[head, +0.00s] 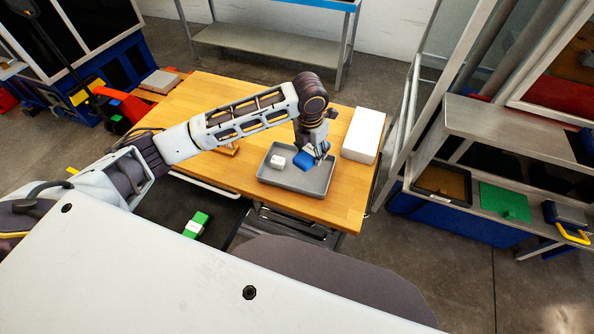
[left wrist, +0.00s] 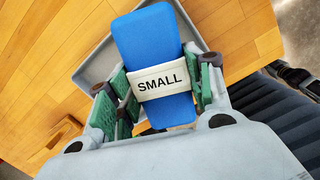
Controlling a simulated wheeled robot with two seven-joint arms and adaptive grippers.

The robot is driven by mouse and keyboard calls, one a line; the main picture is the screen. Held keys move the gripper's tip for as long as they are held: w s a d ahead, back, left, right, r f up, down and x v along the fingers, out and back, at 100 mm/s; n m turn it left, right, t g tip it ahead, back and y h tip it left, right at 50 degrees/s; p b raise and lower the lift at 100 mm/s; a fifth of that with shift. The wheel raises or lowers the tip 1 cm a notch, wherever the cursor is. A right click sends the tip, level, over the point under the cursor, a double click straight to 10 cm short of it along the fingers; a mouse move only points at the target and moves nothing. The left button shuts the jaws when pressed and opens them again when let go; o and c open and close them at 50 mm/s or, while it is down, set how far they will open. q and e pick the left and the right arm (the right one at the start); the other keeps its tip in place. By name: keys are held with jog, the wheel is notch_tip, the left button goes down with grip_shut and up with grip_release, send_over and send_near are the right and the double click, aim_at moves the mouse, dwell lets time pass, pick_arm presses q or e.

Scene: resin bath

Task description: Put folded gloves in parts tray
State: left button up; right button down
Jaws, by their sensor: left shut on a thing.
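The folded gloves (left wrist: 152,42) are a blue bundle with a white band reading "SMALL". They also show in the head view (head: 304,161). My left gripper (head: 316,150) is shut on them, with its green-padded fingers on both sides of the band in the left wrist view (left wrist: 160,88). The parts tray (head: 322,184) is a shallow grey tray on the wooden table. The gloves are over its right part; I cannot tell whether they touch its floor. The tray's rim shows behind them in the left wrist view (left wrist: 95,72).
A small white item (head: 278,162) lies in the left part of the tray. A white box (head: 362,135) stands right of the tray on the wooden table (head: 250,170). A green and white item (head: 197,224) lies on a dark surface below the table's left front. A grey shelf unit stands right.

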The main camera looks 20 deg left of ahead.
pick_arm(q)
jog(key=shift+d, duration=0.15)
send_over(311, 174)
jog(key=shift+s+f, duration=0.2)
jog(key=shift+f, duration=2.95)
jog(key=shift+f, duration=1.9)
jog(key=o, duration=1)
jog(key=shift+f, duration=0.1)
jog(key=shift+o, duration=0.2)
